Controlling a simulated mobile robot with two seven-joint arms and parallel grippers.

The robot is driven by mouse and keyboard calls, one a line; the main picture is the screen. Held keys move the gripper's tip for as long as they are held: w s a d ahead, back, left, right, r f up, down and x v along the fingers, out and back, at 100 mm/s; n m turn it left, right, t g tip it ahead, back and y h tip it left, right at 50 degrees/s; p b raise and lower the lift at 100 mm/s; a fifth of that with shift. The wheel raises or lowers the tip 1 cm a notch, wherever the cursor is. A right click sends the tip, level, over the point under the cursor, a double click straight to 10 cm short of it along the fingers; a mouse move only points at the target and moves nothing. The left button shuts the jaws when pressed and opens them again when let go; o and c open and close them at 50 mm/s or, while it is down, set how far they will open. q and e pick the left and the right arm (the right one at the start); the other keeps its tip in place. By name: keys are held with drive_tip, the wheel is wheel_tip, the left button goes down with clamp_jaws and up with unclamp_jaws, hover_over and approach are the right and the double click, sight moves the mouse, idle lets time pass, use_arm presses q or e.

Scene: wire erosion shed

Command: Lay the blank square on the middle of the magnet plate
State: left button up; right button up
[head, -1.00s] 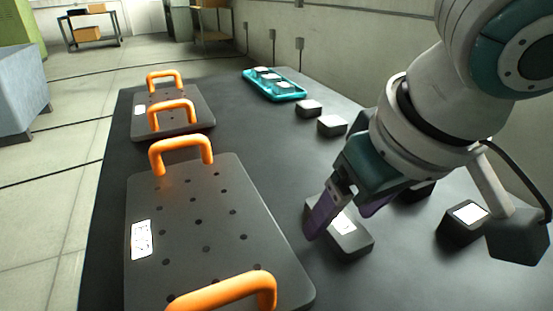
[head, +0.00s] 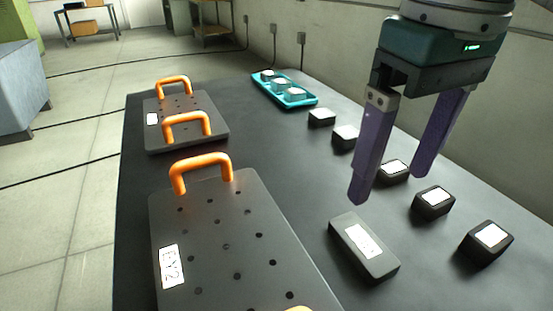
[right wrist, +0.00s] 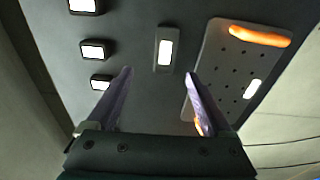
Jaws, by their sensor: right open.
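Two dark plates with round holes and orange handles lie on the table; either may be the magnet plate. The near plate (head: 215,222) has a white label with markings and also shows in the right wrist view (right wrist: 225,65); the far plate (head: 190,102) is smaller in view. A dark oblong block (head: 348,228) with a white label lies flat right of the near plate, apart from it; it also shows in the right wrist view (right wrist: 166,34). I cannot tell which piece is the blank square. My right gripper (head: 392,187) is open and empty, above the table beyond the oblong block. My left gripper is out of view.
Several small dark blocks with white tops stand in a row along the right, such as the nearest (head: 487,242) and a middle one (head: 433,203). A teal tray (head: 306,104) with white-topped pieces stands at the back. A wall runs along the right side.

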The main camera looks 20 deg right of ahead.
drive_tip(key=w, duration=0.1)
drive_tip(key=g+b, duration=0.1)
hover_over(363, 241)
drive_tip(key=f, duration=0.4)
drive_tip(key=shift+w+d+f, duration=0.15)
drive_tip(key=shift+w+d, duration=0.1)
drive_tip(key=shift+d, duration=0.15)
drive_tip(key=f, duration=0.1)
drive_tip(key=f+b, duration=0.1)
drive_tip(key=f, duration=0.1)
drive_tip(key=f+b, duration=0.1)
drive_tip(key=f, duration=0.1)
drive_tip(key=shift+s+a+f, duration=0.25)
drive_tip(key=shift+s+a, duration=0.05)
drive_tip(key=shift+a, duration=0.1)
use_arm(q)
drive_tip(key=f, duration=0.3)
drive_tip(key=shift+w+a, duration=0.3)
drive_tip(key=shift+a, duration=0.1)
use_arm(e)
drive_tip(key=shift+c, duration=0.3)
drive_tip(key=c, duration=0.6)
clamp_jaws()
